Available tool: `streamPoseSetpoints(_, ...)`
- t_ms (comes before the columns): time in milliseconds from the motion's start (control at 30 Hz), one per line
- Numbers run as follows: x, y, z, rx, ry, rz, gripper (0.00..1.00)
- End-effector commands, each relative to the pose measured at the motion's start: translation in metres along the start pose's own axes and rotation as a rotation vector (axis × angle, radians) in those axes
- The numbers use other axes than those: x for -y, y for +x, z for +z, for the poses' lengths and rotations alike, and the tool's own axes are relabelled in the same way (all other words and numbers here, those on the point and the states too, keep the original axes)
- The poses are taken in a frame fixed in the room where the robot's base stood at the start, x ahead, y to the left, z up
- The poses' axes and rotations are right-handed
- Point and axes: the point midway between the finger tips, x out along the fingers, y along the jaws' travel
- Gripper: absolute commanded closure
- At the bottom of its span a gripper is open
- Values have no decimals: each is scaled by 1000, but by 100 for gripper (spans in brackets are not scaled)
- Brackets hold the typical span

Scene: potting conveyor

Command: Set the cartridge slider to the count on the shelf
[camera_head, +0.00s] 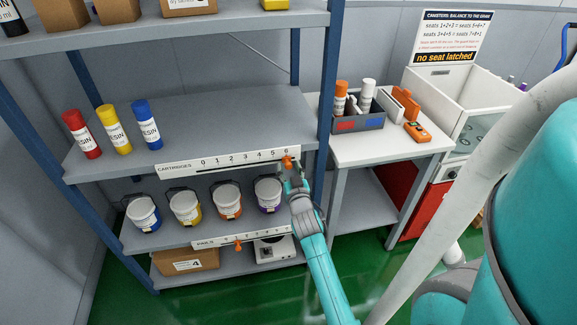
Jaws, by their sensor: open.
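The cartridge scale (230,164) is a white strip on the middle shelf's front edge, labelled CARTRIDGES and numbered 0 to 6. Its orange slider (287,162) sits at the right end, by the 6. Three resin cartridges stand on that shelf at the left: a red one (82,134), a yellow one (113,129) and a blue one (147,124). My gripper (290,178) is open, just below the orange slider. I cannot tell whether its fingers touch the slider.
Several pails, including a purple-banded one (268,194), hang or stand below the scale. A second scale, PAILS (215,241), runs along the lower shelf with its own orange slider (238,245). A blue shelf post (327,90) and a white side table (385,149) stand to the right.

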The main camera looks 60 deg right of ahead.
Motion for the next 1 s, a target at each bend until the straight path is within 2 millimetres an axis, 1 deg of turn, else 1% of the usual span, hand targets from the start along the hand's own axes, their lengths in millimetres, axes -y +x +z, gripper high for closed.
streamPoseSetpoints(33, 0, 6, 0, -1, -1, 0, 49)
streamPoseSetpoints(200, 0, 15, 0, 0, -1, 0, 49)
streamPoseSetpoints(500, 0, 16, 0, 0, -1, 0, 49)
streamPoseSetpoints(667, 0, 16, 0, 0, 0, 0, 89)
streamPoseSetpoints(700, 0, 16, 0, 0, -1, 0, 99)
streamPoseSetpoints(1000, 0, 16, 0, 0, 0, 0, 100)
